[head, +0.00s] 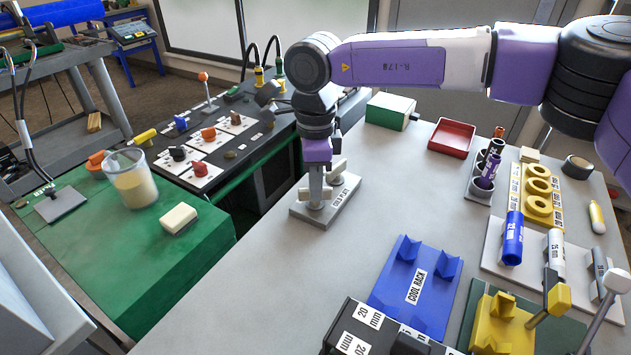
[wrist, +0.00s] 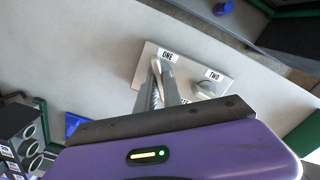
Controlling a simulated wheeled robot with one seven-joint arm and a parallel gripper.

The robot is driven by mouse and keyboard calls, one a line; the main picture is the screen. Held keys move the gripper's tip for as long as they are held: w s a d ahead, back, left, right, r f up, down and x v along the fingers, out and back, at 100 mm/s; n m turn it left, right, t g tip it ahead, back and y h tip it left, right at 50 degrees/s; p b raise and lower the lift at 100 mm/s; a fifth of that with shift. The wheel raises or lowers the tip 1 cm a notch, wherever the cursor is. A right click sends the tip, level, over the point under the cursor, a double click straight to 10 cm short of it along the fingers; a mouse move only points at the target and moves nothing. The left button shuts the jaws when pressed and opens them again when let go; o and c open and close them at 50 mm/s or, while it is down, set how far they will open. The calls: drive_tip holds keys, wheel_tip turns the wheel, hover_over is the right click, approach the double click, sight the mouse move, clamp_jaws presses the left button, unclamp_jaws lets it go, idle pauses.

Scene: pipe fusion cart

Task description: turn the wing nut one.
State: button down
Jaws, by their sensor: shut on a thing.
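A grey plate (head: 325,211) lies near the left edge of the light grey bench top, with two wing nuts on it. In the wrist view the plate (wrist: 145,74) carries the labels ONE and TWO. My gripper (head: 316,180) points down over the plate. In the wrist view my gripper (wrist: 160,82) is shut on wing nut one (wrist: 157,66), beside the label ONE; the fingers hide part of it. Wing nut two (wrist: 205,88) stands free beside the label TWO. It also shows in the head view (head: 338,172), just behind my gripper.
A blue cool rack (head: 412,290) and a black box with 20 mm labels (head: 360,332) stand in front. A red tray (head: 452,138) and a green-and-white box (head: 391,111) are behind. Left of the bench are a green surface (head: 85,250) and a beaker (head: 131,180).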

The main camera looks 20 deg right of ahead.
drive_tip(key=shift+n, duration=0.4)
drive_tip(key=c, duration=1.5)
unclamp_jaws()
drive_tip(key=shift+r, duration=0.1)
drive_tip(key=shift+r, duration=3.85)
